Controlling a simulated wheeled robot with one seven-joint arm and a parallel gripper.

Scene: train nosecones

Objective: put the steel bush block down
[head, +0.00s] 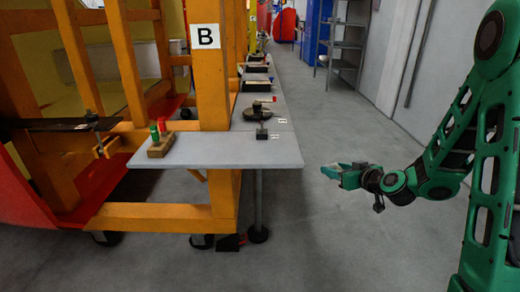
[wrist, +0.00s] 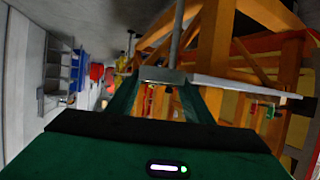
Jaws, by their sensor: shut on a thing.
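My gripper (head: 338,172) is off the right end of the grey bench (head: 210,150), out over the open floor and apart from the bench. In the wrist view its two green fingers reach forward and are shut on a grey block (wrist: 162,75), the steel bush block, at their tips. In the head view the block is too small to make out at the fingertips. A small dark block (head: 262,134) with a thin upright piece stands on the bench beside a white label.
A wooden block with green and red pegs (head: 160,146) stands at the bench's near left. A dark round thing (head: 258,112) and several trays lie farther back. An orange frame (head: 212,100) stands along the bench's left. The floor right of the bench is clear.

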